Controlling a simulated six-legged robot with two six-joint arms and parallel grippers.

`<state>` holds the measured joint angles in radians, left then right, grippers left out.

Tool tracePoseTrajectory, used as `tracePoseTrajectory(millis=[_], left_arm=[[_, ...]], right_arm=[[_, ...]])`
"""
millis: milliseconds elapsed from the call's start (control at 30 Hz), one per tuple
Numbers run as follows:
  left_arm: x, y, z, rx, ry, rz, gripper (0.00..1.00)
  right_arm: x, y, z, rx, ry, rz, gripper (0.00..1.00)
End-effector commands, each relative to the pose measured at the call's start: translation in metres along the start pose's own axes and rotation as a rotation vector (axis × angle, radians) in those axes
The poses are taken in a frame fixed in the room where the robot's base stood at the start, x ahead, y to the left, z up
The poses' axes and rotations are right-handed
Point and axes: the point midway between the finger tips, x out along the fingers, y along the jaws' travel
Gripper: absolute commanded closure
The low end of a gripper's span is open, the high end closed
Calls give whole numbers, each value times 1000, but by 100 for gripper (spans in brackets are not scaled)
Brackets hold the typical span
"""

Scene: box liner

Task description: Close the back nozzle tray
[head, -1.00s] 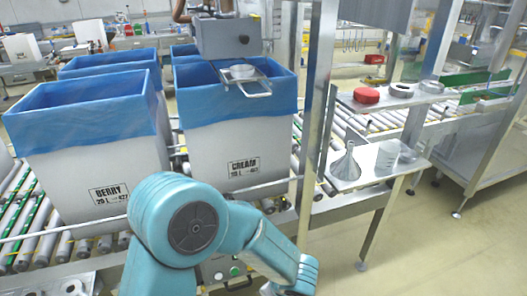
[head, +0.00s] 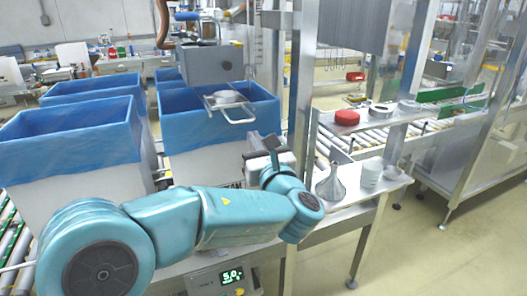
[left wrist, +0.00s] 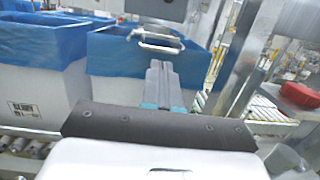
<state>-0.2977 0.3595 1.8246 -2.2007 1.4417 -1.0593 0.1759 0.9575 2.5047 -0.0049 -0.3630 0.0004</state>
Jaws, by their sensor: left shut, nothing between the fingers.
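A pale round piece sits on the tray. I cannot tell from these frames whether this is the back one. The handle also shows at the top of the left wrist view (left wrist: 157,45). My left gripper (head: 272,143) is shut and empty, below and to the right of the handle, apart from it. Its fingers (left wrist: 163,70) point up toward the handle in the left wrist view. My right gripper is out of view.
A steel post (head: 300,110) stands close right of the tray. A side shelf holds a metal funnel (head: 331,184) and a white cup (head: 371,173); a red lid (head: 346,118) lies on the upper shelf. Other blue-lined boxes (head: 75,140) stand left on rollers.

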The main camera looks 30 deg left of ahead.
Motion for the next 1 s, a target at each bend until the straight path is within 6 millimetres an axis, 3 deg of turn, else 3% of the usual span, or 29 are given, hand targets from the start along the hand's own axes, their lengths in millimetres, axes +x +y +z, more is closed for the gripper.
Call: tracePoseTrajectory(millis=[133, 333, 1000], left_arm=[[29, 1, 2, 1, 1, 3, 100], [50, 0, 0, 1, 1, 0, 100], [55, 0, -1, 0, 2, -1, 100]], right_arm=[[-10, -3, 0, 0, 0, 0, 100], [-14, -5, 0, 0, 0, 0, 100], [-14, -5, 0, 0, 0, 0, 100]])
